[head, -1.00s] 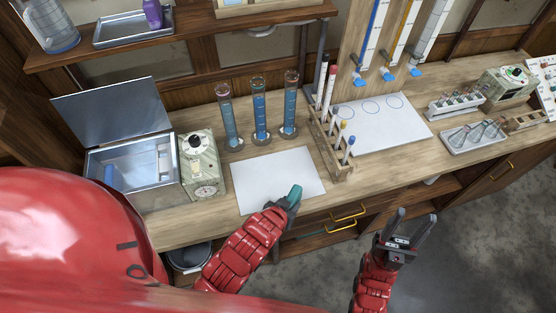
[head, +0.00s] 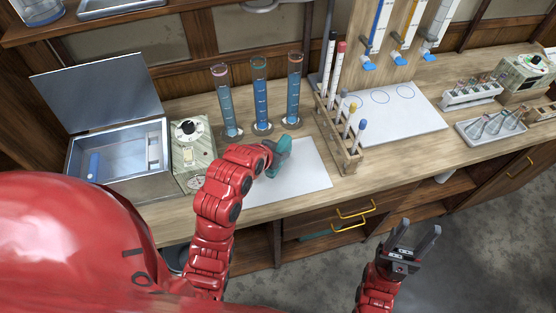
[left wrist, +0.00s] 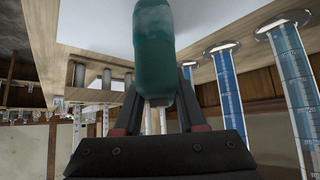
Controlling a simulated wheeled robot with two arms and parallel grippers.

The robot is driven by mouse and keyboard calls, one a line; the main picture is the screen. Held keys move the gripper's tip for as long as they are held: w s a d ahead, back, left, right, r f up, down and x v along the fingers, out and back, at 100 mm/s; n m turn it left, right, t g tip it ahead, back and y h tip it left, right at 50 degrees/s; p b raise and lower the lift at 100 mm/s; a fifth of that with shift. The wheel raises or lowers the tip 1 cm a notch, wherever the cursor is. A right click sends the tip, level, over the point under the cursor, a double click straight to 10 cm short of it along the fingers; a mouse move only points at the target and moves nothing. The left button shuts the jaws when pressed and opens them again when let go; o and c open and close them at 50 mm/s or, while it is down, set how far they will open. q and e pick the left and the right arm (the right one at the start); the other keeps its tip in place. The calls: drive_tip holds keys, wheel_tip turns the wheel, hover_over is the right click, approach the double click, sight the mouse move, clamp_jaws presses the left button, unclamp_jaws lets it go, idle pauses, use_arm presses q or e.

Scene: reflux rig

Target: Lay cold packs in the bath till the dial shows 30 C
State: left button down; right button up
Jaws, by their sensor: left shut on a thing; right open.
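My left gripper (head: 270,151) is shut on a teal rounded pack (head: 281,157), above the white sheet. The pack fills the upper middle of the left wrist view (left wrist: 153,45), between the fingers (left wrist: 158,88). The metal bath (head: 138,190) stands at the left with its lid (head: 98,93) raised. A blue item (head: 94,166) shows inside it. The control box (head: 188,147) beside the bath has a black knob and a round dial (head: 194,182), too small to read and partly hidden by my arm. My right gripper (head: 412,238) is open and empty in front of the bench.
Several blue-filled cylinders (head: 261,100) stand behind the white sheet (head: 305,170). A wooden rack (head: 346,158) with tubes stands right of it. A teal item (head: 316,236) lies below the bench top, near the yellow handles. Trays of glassware (head: 492,132) stand farther right.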

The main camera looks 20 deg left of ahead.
use_arm(q)
drive_tip(key=shift+w+a+f+p, duration=0.1)
drive_tip(key=shift+a+f+p, duration=0.05)
drive_tip(key=shift+p, duration=0.25)
wheel_tip(320, 180, down, 2)
drive_tip(key=shift+f+p, duration=0.2)
drive_tip(key=shift+p, duration=0.55)
drive_tip(key=shift+f, duration=0.3)
drive_tip(key=shift+f, duration=0.15)
drive_tip(key=c, duration=0.9)
unclamp_jaws()
drive_tip(key=shift+f, duration=0.1)
drive_tip(key=o, duration=0.4)
